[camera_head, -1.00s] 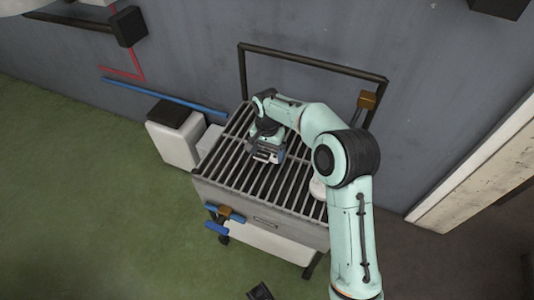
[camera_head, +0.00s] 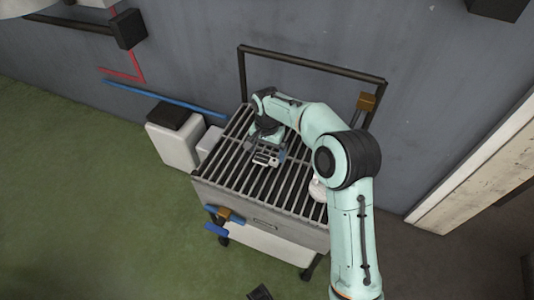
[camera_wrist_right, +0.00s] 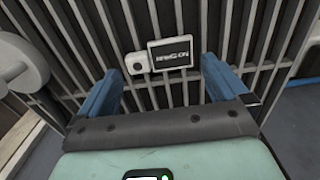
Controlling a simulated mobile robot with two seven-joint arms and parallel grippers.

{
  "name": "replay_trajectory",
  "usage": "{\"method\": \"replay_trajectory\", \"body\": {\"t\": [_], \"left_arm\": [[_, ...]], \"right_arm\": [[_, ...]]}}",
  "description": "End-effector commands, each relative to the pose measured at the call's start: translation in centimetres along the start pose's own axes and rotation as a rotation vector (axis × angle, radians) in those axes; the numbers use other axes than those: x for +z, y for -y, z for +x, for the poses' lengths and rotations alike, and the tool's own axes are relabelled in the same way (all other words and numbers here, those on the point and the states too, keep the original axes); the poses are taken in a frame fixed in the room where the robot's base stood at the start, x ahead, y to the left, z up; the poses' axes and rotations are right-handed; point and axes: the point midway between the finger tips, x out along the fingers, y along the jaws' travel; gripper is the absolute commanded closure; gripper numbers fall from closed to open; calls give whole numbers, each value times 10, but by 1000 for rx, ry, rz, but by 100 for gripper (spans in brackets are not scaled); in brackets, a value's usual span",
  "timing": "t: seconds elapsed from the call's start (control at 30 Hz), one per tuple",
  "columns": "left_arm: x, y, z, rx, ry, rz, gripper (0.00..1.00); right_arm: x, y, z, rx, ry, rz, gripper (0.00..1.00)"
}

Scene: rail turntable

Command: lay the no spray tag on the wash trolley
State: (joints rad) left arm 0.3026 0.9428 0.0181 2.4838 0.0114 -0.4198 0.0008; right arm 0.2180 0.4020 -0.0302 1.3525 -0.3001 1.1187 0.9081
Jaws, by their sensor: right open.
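The no spray tag (camera_wrist_right: 170,54), a small grey plate with a dark lettered panel and a round hole at one end, lies on the slats of the wash trolley (camera_head: 262,222). In the head view the tag (camera_head: 264,160) shows small and pale just below my right gripper (camera_head: 268,152). My right gripper is open. In the right wrist view its blue fingers (camera_wrist_right: 162,85) stand apart on either side of the tag, with clear gaps. The lettering is too small to read surely. My left gripper is not clearly seen.
A white rounded object (camera_head: 317,189) sits on the trolley's right side, partly behind my arm. A white bin with a dark lid (camera_head: 176,140) stands left of the trolley. The trolley's dark handle frame (camera_head: 312,63) rises against the wall. Open green floor lies to the left.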

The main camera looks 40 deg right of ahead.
Motion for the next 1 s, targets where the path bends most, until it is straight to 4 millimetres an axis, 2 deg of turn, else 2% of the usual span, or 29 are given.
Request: {"method": "replay_trajectory", "body": {"t": [0.03,0.2,0.4,0.6,1.0], "left_arm": [[1,-1,-3,-1,2,0,100],[4,-1,-8,-3,11,-1,100],[7,-2,-13,-5,20,-2,100],[9,-2,-14,-6,25,-3,100],[9,-2,-14,-6,26,-3,100]], "right_arm": [[0,1,-15,-6,-4,-1,0],[0,1,-53,-5,-4,-1,0],[0,0,-85,-2,-3,0,0],[0,0,-97,-1,-1,0,0],[0,0,-97,-1,-1,0,0]]}}
